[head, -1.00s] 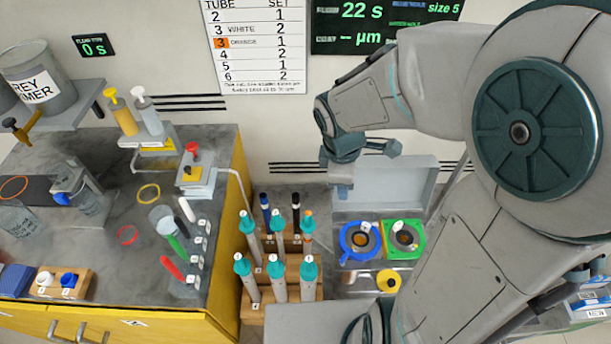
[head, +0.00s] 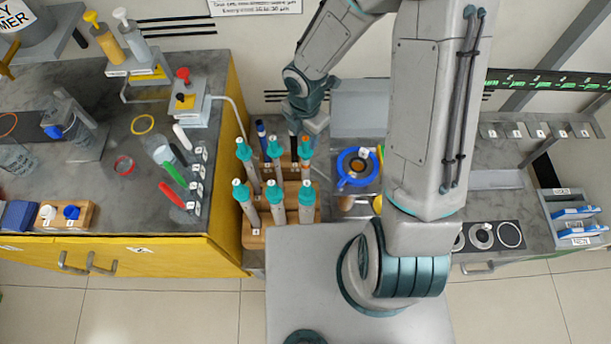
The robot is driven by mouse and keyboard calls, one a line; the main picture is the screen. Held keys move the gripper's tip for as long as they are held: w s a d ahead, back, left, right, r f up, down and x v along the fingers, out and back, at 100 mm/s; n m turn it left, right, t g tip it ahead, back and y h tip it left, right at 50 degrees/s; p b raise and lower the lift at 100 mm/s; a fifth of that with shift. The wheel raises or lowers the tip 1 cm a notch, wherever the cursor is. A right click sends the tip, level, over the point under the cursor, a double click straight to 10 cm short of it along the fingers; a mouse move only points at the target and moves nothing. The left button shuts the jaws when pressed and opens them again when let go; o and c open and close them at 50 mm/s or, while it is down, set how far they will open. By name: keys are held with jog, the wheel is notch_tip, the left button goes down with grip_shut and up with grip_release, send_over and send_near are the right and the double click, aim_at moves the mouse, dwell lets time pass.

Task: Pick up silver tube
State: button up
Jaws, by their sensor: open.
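Several silver-grey tubes with teal caps stand upright in a stepped wooden rack (head: 256,238) near the middle of the head view. A front-row silver tube (head: 278,214) stands between two similar ones, and a second row stands just behind. Behind these, a blue-topped piece (head: 261,130) and dark and orange-topped ones partly show. My gripper (head: 300,138) is open at the back of the rack, pointing down. Its fingertips are small and partly hidden, so I cannot tell whether they touch anything. No tube is seen lifted.
Left of the rack is a yellow cabinet (head: 160,265) with a grey worktop carrying coloured markers, pump bottles and small parts. A tray with blue items (head: 575,212) stands far right. Open floor lies in front.

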aim_at(305, 138)
jog(key=shift+w+f, duration=0.2)
jog(key=shift+f, duration=1.35)
jog(key=shift+w+f, duration=0.2)
jog(key=shift+f, duration=1.3)
jog(key=shift+d, duration=0.1)
grip_shut()
